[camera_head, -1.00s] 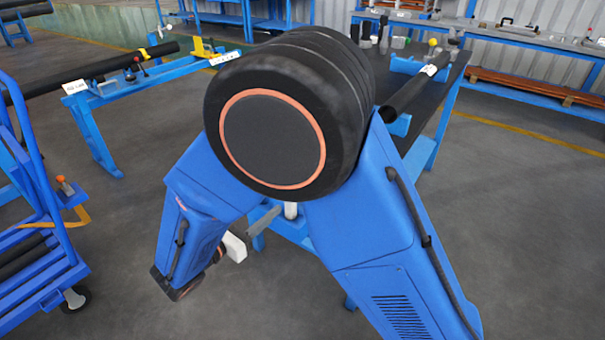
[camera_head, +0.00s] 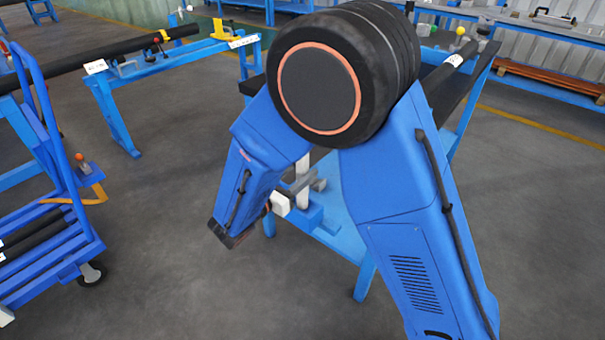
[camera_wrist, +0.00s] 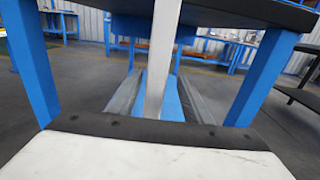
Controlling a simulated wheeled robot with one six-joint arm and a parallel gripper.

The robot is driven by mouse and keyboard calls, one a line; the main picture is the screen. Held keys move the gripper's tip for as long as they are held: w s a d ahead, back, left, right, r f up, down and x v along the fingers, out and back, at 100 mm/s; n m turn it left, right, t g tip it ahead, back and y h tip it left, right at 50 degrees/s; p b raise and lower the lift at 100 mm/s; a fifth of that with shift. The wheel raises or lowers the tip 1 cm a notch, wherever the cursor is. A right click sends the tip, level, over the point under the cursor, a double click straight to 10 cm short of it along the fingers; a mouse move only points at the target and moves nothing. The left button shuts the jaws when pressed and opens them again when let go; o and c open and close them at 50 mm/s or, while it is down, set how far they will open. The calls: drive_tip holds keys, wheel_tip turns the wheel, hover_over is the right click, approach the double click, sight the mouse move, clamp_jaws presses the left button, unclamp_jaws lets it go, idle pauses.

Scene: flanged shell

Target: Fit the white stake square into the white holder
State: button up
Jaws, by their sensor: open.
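A white upright post (camera_head: 303,167), which may be the stake square, stands on a blue stand at the near end of a workbench. It also shows in the wrist view (camera_wrist: 163,60) as a pale vertical bar. My gripper (camera_head: 316,184) is open around or beside the post. In the wrist view its two grey fingers (camera_wrist: 160,88) lie one on each side of the bar, with gaps. It holds nothing that I can see. My arm hides much of the bench, and I cannot make out the white holder.
The blue workbench (camera_head: 352,240) with a dark top bears a black tube (camera_head: 445,78). A blue trolley (camera_head: 55,225) stands at left and a blue rack (camera_head: 115,110) behind it. Open grey floor lies at lower left and right.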

drive_tip(key=x, duration=0.3)
drive_tip(key=r+x, duration=0.1)
drive_tip(key=x, duration=0.1)
drive_tip(key=shift+w, duration=0.5)
drive_tip(key=shift+c, duration=0.6)
clamp_jaws()
